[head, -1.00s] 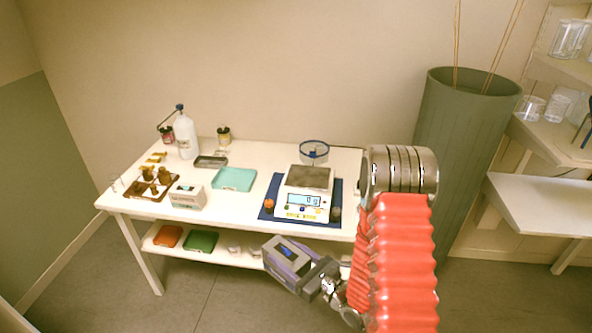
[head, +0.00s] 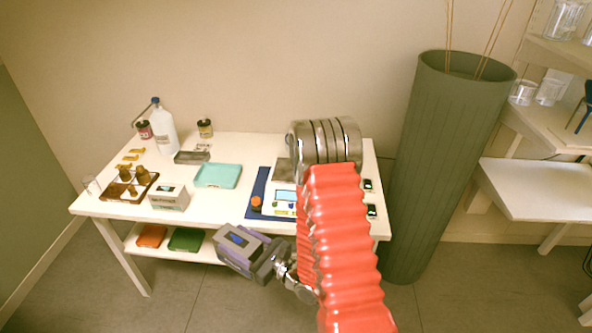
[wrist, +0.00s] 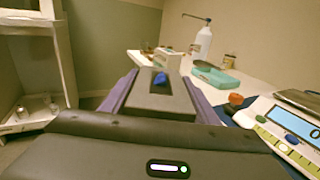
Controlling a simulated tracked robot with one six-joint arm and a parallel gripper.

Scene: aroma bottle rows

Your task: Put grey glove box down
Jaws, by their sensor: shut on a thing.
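The grey glove box (head: 238,248) has purplish sides and a dark opening with a bit of blue in its top. My gripper (head: 268,262) is shut on it and holds it, tilted in the picture, in front of the table's front edge. In the wrist view the glove box (wrist: 165,103) sticks out ahead of my gripper, with a blue tuft in its slot. The white table (head: 222,212) stands behind it. My arm hides part of the table's right side.
A scale (head: 284,208) on a blue mat stands right of centre, partly hidden. A teal tray (head: 217,175), white box (head: 170,198), brown rack (head: 128,187) and white bottle (head: 163,130) stand further left. Small black items (head: 371,211) sit near the right edge. Bare tabletop shows between the white box and mat.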

